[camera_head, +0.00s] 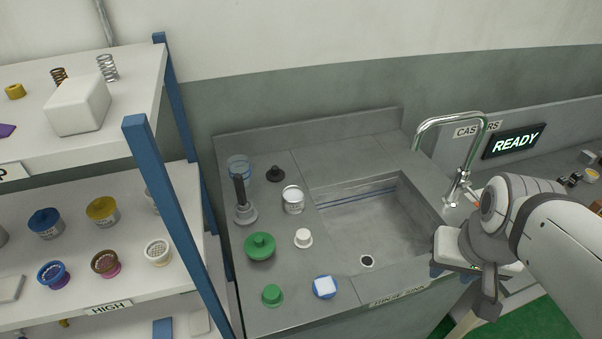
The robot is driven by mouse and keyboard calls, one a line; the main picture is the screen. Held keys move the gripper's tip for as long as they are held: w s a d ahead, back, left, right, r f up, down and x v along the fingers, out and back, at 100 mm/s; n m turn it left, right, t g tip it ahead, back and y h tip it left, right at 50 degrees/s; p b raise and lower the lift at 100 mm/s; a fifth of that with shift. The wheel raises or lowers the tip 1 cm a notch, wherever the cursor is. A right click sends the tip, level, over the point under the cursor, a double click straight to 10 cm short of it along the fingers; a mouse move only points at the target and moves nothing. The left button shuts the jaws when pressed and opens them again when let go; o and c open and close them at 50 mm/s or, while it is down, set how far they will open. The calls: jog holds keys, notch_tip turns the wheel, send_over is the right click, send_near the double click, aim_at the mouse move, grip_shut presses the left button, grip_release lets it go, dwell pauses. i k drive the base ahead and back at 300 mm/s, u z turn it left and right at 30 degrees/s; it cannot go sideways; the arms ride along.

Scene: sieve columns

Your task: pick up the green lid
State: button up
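A green round lid (260,246) with a raised knob lies on the grey counter, left of the sink basin. A smaller green piece (272,295), like a cap or stopper, stands in front of it near the counter's front edge. My gripper (486,306) is at the right, by the sink's front right corner, well apart from both green things. Its fingers are small and partly hidden by my arm, so I cannot tell whether it is open or shut.
Around the lid stand a dark-handled grey tool (243,205), a metal can (293,199), a white stopper (303,238) and a blue-and-white piece (324,287). A blue-posted shelf (165,200) rises at left. The sink (372,230) is empty; a tall faucet (447,118) stands behind it.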

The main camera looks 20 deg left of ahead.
aim_at(260, 246)
jog(key=z, duration=0.1)
jog(key=k, duration=1.8)
jog(key=u, duration=0.75)
jog(key=i, duration=1.7)
jog(key=u, duration=0.05)
